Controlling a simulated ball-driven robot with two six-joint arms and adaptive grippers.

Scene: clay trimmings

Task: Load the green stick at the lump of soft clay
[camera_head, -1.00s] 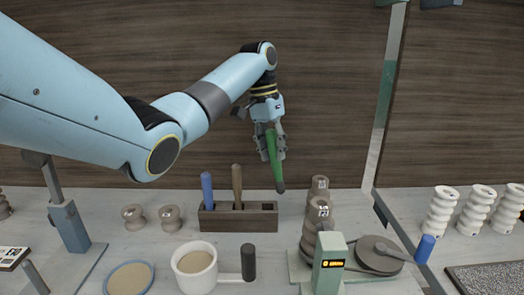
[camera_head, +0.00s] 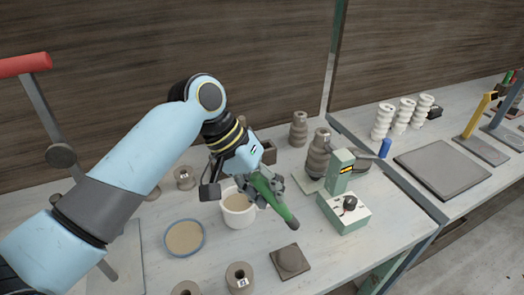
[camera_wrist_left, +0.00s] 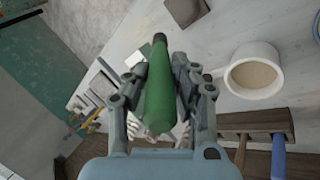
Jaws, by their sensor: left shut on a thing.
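My left gripper (camera_head: 264,187) is shut on the green stick (camera_head: 281,209), and its fingers hide part of it. The stick is tilted, with its dark tip pointing down and to the right. In the left wrist view the green stick (camera_wrist_left: 160,88) lies between the two fingers of the gripper (camera_wrist_left: 160,80). My right gripper is not in view.
A green and white device (camera_head: 345,210) stands right of the stick. Spools (camera_head: 240,278) stand at the front.

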